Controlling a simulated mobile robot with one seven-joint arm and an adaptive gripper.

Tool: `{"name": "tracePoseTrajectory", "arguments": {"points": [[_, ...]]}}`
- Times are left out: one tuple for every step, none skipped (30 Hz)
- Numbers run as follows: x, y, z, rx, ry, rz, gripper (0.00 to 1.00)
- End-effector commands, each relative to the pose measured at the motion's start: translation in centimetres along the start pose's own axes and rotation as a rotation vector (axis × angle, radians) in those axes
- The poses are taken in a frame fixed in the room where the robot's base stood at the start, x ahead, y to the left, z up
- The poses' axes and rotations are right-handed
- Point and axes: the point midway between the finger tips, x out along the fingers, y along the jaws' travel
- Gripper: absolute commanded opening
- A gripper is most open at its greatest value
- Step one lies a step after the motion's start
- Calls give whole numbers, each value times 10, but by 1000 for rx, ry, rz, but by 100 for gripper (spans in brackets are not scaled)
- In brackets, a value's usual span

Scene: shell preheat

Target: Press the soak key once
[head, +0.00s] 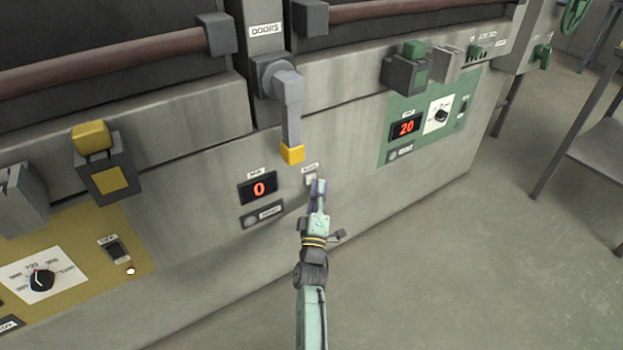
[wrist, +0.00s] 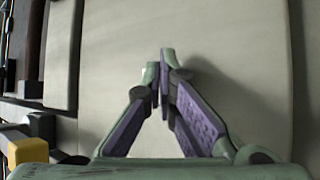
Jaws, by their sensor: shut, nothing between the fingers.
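A small pale key (head: 310,179) sits on the grey front panel in the head view, under a small label too blurred to read surely; it appears to be the soak key. My gripper (head: 319,184) is shut and empty, its fingertips right at the key's lower right and partly covering it. I cannot tell whether they touch it. In the wrist view my gripper (wrist: 162,65) has its fingertips together in front of the pale panel, and the key is mostly hidden behind them.
A grey lever with a yellow end (head: 292,153) hangs just above. A green panel (head: 385,150) with a display reading 20 is to the right.

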Motion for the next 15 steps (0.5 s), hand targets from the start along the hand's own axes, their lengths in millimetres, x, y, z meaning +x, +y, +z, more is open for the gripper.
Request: {"name": "tracePoseTrajectory", "arguments": {"points": [[0,0,0,0,0,0,0],[0,0,0,0,0,0,0],[0,0,0,0,0,0,0],[0,0,0,0,0,0,0],[0,0,0,0,0,0,0],[0,0,0,0,0,0,0],[1,0,0,0,0,0,0],[1,0,-1,0,0,0,0],[1,0,-1,0,0,0,0],[2,0,-1,0,0,1,0],[2,0,-1,0,0,1,0],[2,-1,-2,0,0,1,0],[2,-1,-2,0,0,1,0],[3,-1,-2,0,0,1,0],[3,-1,-2,0,0,1,0]]}}
